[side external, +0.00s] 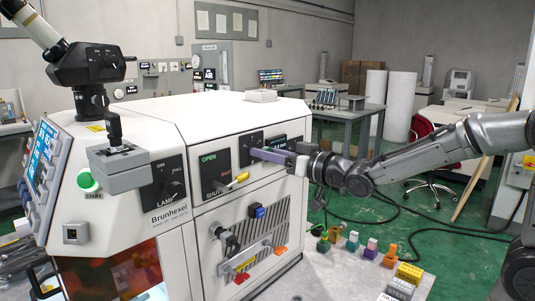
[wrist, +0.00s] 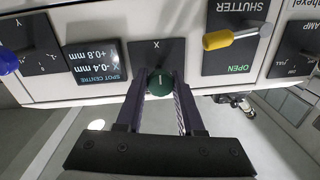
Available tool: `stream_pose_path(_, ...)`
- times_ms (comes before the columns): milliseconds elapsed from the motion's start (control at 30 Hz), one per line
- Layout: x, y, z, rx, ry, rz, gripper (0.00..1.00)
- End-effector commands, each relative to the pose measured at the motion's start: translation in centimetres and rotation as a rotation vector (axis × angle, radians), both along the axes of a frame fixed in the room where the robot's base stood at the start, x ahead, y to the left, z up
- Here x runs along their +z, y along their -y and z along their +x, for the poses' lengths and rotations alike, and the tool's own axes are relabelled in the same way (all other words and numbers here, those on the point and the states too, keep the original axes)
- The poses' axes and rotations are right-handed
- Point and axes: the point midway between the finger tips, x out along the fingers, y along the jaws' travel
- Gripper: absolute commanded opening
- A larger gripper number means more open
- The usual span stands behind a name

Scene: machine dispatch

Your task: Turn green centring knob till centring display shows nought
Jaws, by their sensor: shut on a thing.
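The green centring knob (wrist: 160,84) sits on a dark plate marked X on the white machine front. My gripper (wrist: 161,78) is shut on it, with one finger on each side, in the wrist view. The centring display (wrist: 95,64) is beside it and appears upside down there. It reads SPOT CENTRE, X -0.4 mm, and a second line of +0.8 mm. In the side view my gripper (side external: 262,155) reaches the machine front from the right, and its fingers hide the knob.
The yellow-handled shutter lever (wrist: 232,37) is close beside the knob, on the OPEN/SHUTTER plate. A blue knob (wrist: 8,61) is on the Y plate on the display's other side. Several small coloured pieces (side external: 360,246) stand on the surface below my arm.

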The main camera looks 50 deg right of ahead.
Motion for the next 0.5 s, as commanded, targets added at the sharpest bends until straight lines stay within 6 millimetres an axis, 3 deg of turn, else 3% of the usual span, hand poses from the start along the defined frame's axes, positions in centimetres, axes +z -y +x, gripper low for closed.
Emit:
stream_pose_path(233,0.00,-0.05,-0.02,0.001,0.000,-0.037,0.00)
stream_pose_path(500,-0.03,-0.09,-0.03,0.001,-0.001,-0.294,0.00)
